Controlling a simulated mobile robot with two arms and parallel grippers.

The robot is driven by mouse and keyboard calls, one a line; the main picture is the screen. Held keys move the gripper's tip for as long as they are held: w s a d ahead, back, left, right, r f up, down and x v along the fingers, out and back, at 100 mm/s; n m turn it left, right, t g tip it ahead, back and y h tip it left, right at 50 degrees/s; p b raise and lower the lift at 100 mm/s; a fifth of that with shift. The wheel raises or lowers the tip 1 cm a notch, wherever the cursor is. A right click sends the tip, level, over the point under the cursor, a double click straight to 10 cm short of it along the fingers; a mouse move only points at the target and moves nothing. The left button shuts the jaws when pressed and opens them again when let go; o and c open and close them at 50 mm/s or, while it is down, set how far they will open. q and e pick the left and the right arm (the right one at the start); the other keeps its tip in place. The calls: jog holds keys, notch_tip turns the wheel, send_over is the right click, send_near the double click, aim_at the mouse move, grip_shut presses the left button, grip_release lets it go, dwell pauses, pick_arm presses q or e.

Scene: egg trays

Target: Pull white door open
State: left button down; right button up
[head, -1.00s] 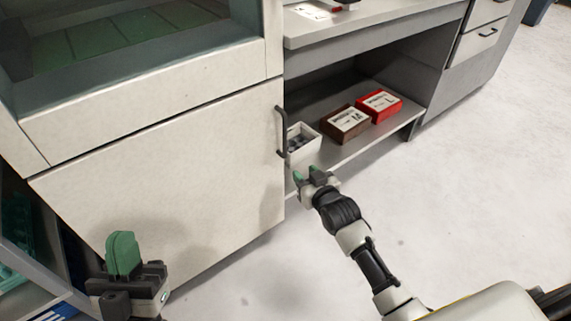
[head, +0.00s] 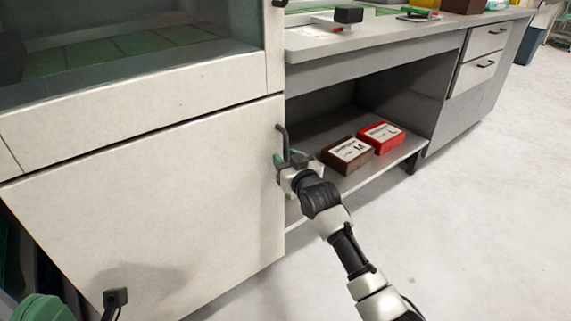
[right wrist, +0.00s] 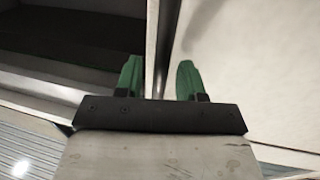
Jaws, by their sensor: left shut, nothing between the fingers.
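The white door (head: 165,185) is the pale lower cabinet panel at the left in the head view, and it looks closed. Its dark bar handle (head: 282,140) stands upright near the right edge. My right gripper (head: 279,161) is at the lower part of the handle. Its green fingers (right wrist: 157,82) are apart in the right wrist view, with the door's edge running between them and the door face (right wrist: 250,70) to the right.
An open shelf right of the door holds a brown box (head: 348,155) and a red box (head: 381,137). A counter (head: 380,38) runs above it, with drawers (head: 480,58) further right. The pale floor (head: 480,180) is clear on the right.

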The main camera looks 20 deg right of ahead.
jog(key=shift+w, duration=0.3)
grip_shut()
jog(key=shift+s, duration=0.15)
